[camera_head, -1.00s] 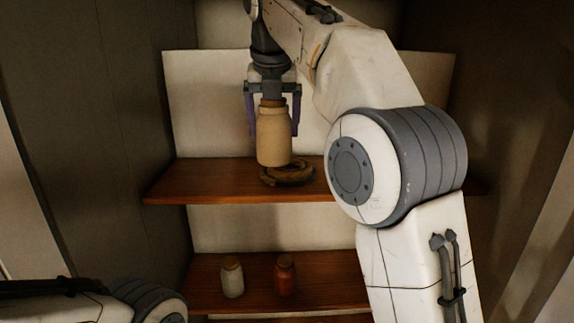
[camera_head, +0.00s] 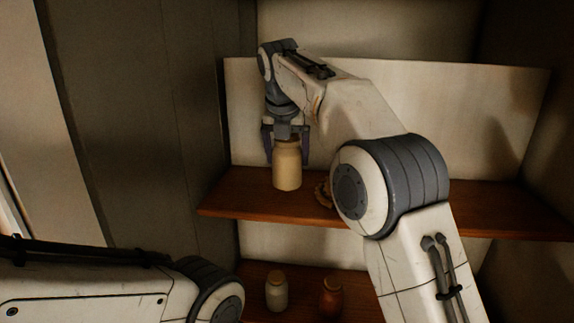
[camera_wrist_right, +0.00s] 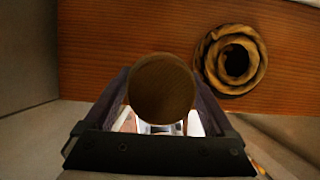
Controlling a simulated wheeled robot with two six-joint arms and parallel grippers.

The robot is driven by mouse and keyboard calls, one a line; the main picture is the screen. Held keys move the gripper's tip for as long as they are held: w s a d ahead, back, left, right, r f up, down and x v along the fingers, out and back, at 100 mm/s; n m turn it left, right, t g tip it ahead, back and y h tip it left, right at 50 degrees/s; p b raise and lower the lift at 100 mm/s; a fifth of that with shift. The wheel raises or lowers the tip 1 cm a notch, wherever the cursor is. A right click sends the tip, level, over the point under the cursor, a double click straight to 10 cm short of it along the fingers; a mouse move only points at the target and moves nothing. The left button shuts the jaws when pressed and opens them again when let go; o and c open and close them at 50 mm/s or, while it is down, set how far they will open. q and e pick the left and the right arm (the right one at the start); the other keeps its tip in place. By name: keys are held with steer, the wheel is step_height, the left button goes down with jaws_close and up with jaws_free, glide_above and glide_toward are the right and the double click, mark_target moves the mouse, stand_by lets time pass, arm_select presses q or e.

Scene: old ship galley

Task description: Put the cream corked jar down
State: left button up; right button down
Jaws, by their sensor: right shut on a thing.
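The cream corked jar (camera_head: 287,170) is upright in my right gripper (camera_head: 286,160), over the left part of the upper wooden shelf (camera_head: 245,198). The gripper points down and its two fingers are shut on the jar's sides. In the head view the jar's base lines up with the shelf top; I cannot tell whether it touches. In the right wrist view the round cork (camera_wrist_right: 162,88) sits between the fingers (camera_wrist_right: 162,100) and hides the jar's body. My left gripper is out of view.
A coiled rope ring (camera_head: 323,194) lies on the upper shelf just right of the jar, partly behind my arm; it shows whole in the wrist view (camera_wrist_right: 211,62). A small pale jar (camera_head: 277,295) and a red-brown jar (camera_head: 331,299) stand on the lower shelf.

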mark_target(286, 166)
steer(key=shift+w+a, duration=0.15)
steer(key=shift+f, duration=2.1)
steer(key=shift+f, duration=0.15)
jaws_free()
steer(key=v, duration=1.2)
steer(key=x, duration=1.1)
steer(key=shift+w+f, duration=0.2)
steer(key=shift+f, duration=0.15)
steer(key=shift+r, duration=0.6)
